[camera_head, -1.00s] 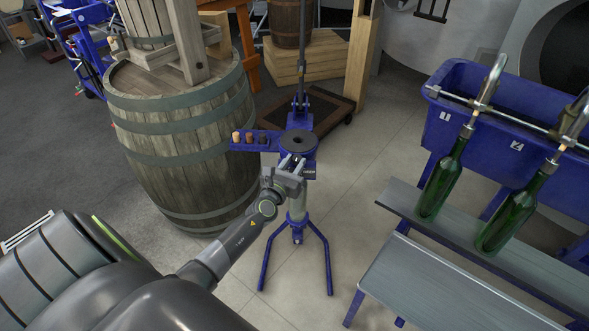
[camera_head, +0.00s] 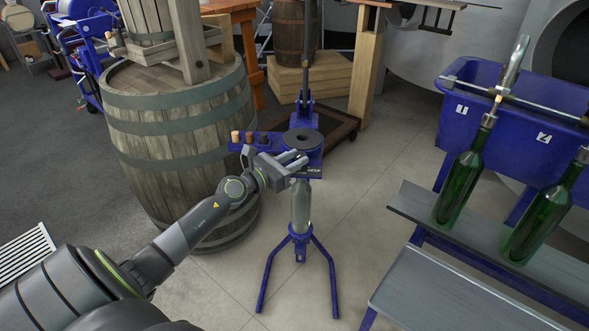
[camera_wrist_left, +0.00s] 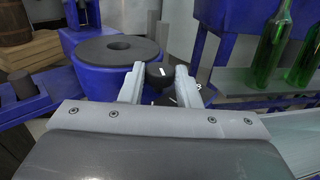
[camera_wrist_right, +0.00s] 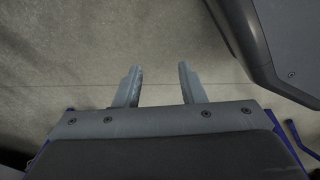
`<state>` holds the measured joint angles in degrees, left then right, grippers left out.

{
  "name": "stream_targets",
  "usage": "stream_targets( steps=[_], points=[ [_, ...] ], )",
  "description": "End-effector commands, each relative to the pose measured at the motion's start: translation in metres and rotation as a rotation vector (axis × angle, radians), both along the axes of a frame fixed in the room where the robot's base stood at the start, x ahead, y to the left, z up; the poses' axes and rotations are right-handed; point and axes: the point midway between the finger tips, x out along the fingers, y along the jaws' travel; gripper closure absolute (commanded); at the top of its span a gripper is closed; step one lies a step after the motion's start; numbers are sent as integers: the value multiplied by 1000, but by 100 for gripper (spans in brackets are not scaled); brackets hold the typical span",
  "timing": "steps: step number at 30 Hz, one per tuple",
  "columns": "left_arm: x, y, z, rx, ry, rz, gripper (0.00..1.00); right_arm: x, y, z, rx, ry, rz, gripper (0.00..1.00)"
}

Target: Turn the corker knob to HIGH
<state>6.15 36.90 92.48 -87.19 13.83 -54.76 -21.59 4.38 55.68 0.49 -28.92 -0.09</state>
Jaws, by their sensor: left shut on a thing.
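The corker (camera_head: 312,148) is a blue stand with a round dark disc on top, a long upright lever and splayed legs. Its small black knob (camera_wrist_left: 155,73), with a white mark, shows in the left wrist view between the fingertips of my left gripper (camera_wrist_left: 158,80). That gripper is shut on the knob; in the head view my left gripper (camera_head: 298,165) is at the corker's front, hiding the knob. White lettering beside the knob is partly hidden and unreadable. My right gripper (camera_wrist_right: 157,82) is open and empty above the floor.
A large wooden barrel (camera_head: 180,130) stands close to the left of the corker. Several corks (camera_head: 250,137) sit in its side tray. Green bottles (camera_head: 460,185) stand at the blue filler trough (camera_head: 480,120) on the right. A grey bench (camera_head: 450,290) is at the lower right.

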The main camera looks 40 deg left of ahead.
Motion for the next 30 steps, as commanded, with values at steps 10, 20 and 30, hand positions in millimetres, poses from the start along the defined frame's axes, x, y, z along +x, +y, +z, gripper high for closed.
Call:
stream_targets(
  steps=[10,20,30],
  points=[
    [0,2,0,4,-3,-47,93,17,3,2,8,1,-11,64],
    [0,2,2,4,-2,-56,93,19,4,4,10,3,-13,64],
    [0,2,1,3,-2,-55,52,19,4,4,10,2,-13,64]
  ],
)
